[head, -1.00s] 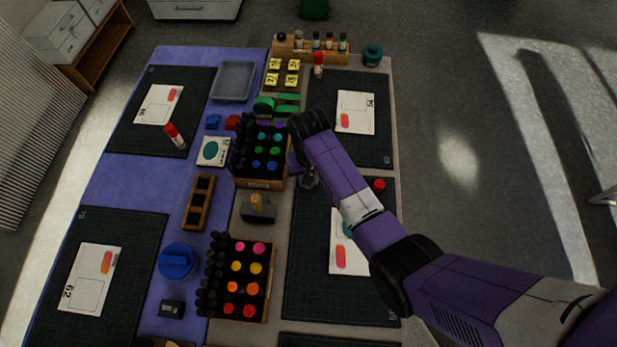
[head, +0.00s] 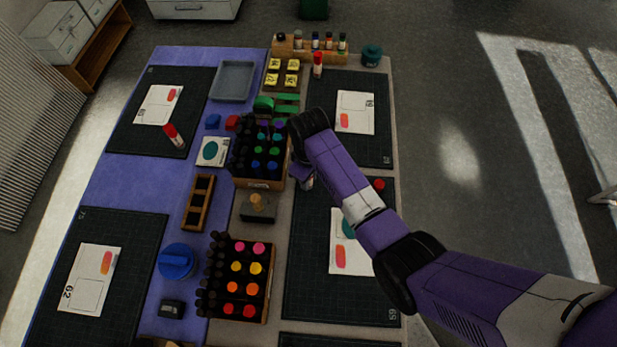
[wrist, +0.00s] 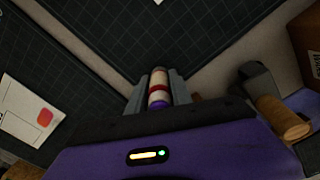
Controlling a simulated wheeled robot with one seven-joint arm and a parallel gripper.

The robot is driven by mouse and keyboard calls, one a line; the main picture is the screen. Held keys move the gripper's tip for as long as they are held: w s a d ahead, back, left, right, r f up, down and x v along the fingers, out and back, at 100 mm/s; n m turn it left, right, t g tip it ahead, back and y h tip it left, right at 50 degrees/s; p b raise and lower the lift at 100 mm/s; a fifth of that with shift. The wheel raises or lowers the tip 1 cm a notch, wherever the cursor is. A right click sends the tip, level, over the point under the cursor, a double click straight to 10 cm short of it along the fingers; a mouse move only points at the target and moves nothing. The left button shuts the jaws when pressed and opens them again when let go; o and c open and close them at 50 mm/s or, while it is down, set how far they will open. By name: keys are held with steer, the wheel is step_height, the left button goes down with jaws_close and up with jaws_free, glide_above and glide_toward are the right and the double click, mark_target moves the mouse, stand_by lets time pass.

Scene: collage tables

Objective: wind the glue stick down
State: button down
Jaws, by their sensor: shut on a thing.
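My gripper (wrist: 158,92) is shut on a glue stick (wrist: 158,88) in the wrist view. The stick lies between the two grey fingers, pale with a red band and a purple end toward the gripper body. How far its glue stands out I cannot tell. In the head view my gripper (head: 304,176) is by the right side of the upper marker rack, over the edge of the lower right mat, and my arm hides part of it. A small round red piece (head: 379,185), perhaps a cap, is at that mat's upper right.
Two other red-capped glue sticks stand on the left mat (head: 173,135) and near the back rack (head: 318,64). The upper marker rack (head: 260,184) and a wooden-handled block (head: 257,207) are close left of my gripper. The lower right mat (head: 308,290) has clear room.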

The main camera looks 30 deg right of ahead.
steer(key=n, duration=1.1)
stand_by(0.8)
steer(key=c, duration=0.5)
jaws_free()
steer(key=shift+r, duration=3.8)
